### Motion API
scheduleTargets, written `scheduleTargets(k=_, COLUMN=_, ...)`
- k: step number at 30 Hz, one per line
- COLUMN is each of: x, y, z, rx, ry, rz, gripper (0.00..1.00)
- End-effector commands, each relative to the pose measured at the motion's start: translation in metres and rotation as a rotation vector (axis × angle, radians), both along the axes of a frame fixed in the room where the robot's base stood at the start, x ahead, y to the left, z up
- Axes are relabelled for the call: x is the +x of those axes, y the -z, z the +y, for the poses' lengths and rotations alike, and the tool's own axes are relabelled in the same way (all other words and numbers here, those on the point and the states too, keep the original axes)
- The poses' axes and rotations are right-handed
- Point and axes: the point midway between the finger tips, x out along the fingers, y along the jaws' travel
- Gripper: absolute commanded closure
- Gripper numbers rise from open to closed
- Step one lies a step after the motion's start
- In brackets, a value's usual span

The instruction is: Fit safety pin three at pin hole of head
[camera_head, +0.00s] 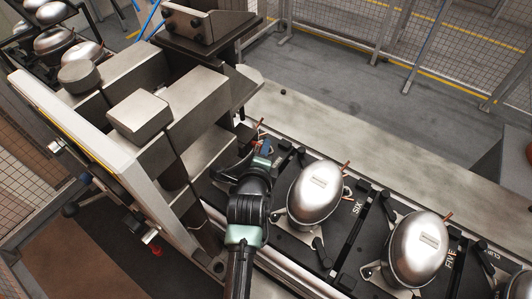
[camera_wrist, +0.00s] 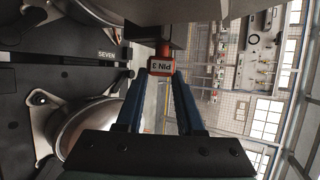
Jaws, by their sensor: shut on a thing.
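Safety pin three is an orange-red pin with a square head marked "PIN 3" (camera_wrist: 161,66) in the wrist view. My gripper (camera_wrist: 161,75) has its two blue fingers shut on the pin's head. The pin's shank points up in that view, towards a dark block (camera_wrist: 148,34) of the machine. Its tip is hidden, so I cannot tell whether it is in a hole. In the head view my gripper (camera_head: 263,150) is beside the lower part of the large grey machine head (camera_head: 190,105). The pin hole is not visible.
Silver compressors (camera_head: 317,195) sit on black pallets along the line at the right, marked SIX and FIVE. A pallet marked SEVEN (camera_wrist: 75,58) shows in the wrist view, close to my gripper. Mesh fencing (camera_head: 430,45) stands behind open floor.

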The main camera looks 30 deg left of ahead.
Motion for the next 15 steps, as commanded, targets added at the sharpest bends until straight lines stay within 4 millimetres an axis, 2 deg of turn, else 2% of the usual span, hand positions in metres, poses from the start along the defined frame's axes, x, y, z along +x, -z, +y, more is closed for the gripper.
scheduleTargets(k=13, x=0.000, y=-0.001, z=0.012, rx=0.002, ry=-0.001, rz=-0.003, gripper=1.00)
scheduleTargets(k=14, x=0.001, y=-0.001, z=0.012, rx=0.001, ry=0.000, rz=-0.003, gripper=0.59)
scheduleTargets(k=15, x=0.001, y=-0.001, z=0.012, rx=0.001, ry=0.000, rz=-0.003, gripper=0.52)
